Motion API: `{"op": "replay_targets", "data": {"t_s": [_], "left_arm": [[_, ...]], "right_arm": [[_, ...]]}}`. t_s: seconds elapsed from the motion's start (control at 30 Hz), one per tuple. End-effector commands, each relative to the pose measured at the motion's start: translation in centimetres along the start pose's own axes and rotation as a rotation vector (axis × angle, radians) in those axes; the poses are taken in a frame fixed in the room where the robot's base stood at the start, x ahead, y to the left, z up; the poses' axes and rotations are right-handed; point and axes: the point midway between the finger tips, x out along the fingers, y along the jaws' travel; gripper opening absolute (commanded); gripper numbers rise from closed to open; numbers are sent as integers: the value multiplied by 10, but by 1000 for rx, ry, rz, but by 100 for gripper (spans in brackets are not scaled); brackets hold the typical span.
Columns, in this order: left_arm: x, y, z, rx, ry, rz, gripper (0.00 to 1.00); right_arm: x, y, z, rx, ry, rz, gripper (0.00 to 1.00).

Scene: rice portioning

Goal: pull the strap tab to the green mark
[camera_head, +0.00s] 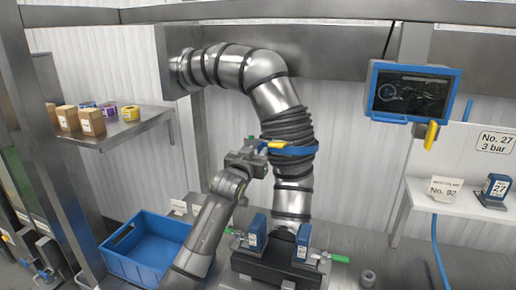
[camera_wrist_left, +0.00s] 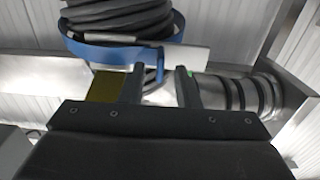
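A blue strap (camera_head: 292,150) runs around the black ribbed sleeve of a steel pipe. A yellow tab (camera_head: 277,144) sits at the strap's left end; a yellow piece (camera_wrist_left: 104,88) also shows beside the left finger in the left wrist view. My left gripper (camera_head: 256,150) is at this end of the strap. In the left wrist view its two fingers (camera_wrist_left: 160,90) stand apart, with a gap between them and the strap (camera_wrist_left: 120,52) just beyond. A small green spot (camera_wrist_left: 182,72) shows by the right finger; I cannot tell whether it is the mark. My right gripper is not in view.
Below the pipe is a black base (camera_head: 277,268) with blue blocks and green-tipped levers. A blue crate (camera_head: 122,262) stands at lower left. A shelf (camera_head: 112,136) with boxes and rolls is at left. A blue-framed screen (camera_head: 412,68) hangs at right above a white shelf (camera_head: 455,207).

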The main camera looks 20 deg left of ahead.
Motion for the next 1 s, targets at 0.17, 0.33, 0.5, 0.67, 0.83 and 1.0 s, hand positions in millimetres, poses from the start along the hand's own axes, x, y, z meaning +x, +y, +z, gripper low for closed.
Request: {"op": "replay_targets", "data": {"t_s": [0.17, 0.33, 0.5, 0.67, 0.83, 1.0], "left_arm": [[12, 0, -1, 0, 0, 0, 29], [16, 0, 0, 0, 0, 0, 29], [16, 0, 0, 0, 0, 0, 29], [16, 0, 0, -1, 0, 0, 16], [16, 0, 0, -1, 0, 0, 0], [16, 0, 0, -1, 0, 0, 0]], "right_arm": [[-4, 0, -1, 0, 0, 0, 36], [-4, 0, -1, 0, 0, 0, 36], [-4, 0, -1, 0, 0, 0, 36], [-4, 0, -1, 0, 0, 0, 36], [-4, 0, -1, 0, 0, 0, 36], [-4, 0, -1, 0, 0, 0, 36]]}}
